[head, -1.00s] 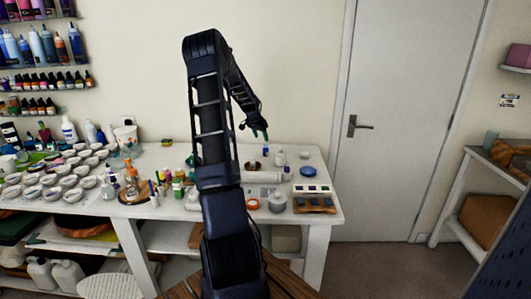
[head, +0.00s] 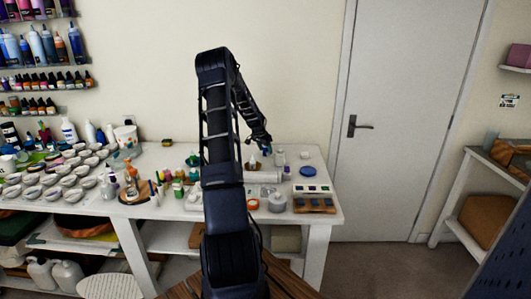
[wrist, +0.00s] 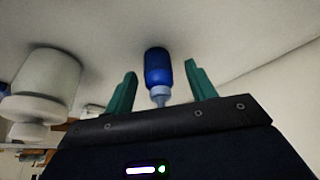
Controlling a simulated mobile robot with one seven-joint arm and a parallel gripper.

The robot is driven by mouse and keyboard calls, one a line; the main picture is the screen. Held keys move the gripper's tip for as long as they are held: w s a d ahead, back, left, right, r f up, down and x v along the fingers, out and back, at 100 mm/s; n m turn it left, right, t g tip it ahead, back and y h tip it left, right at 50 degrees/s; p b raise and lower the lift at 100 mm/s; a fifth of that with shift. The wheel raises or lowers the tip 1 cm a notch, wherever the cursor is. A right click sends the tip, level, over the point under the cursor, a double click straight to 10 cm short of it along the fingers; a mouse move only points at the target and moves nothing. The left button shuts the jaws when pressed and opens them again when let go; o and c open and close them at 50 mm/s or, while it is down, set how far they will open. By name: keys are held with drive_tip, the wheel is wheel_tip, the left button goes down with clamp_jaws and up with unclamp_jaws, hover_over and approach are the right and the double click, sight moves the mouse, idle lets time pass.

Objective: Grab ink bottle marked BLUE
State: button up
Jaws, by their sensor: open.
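A small blue bottle (wrist: 157,68) with a paler blue neck and cap shows in the wrist view, standing on a white surface. My gripper (wrist: 160,72) is open, with one teal finger on each side of the bottle and a visible gap on both sides. No label can be read on the bottle. In the head view my gripper (head: 267,147) is low over the back right part of the white table (head: 318,207). The bottle cannot be clearly made out there beside the fingers.
A larger whitish bottle (wrist: 45,80) stands left of the gripper in the wrist view. In the head view a blue round lid (head: 309,171), a grey jar (head: 277,202) and an orange ring (head: 253,204) lie nearby. White cups crowd the table's left. A door (head: 405,120) is at right.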

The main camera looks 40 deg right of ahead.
drive_tip(key=shift+d+f, duration=0.2)
drive_tip(key=shift+f, duration=0.25)
drive_tip(key=c, duration=1.1)
drive_tip(key=shift+r, duration=0.1)
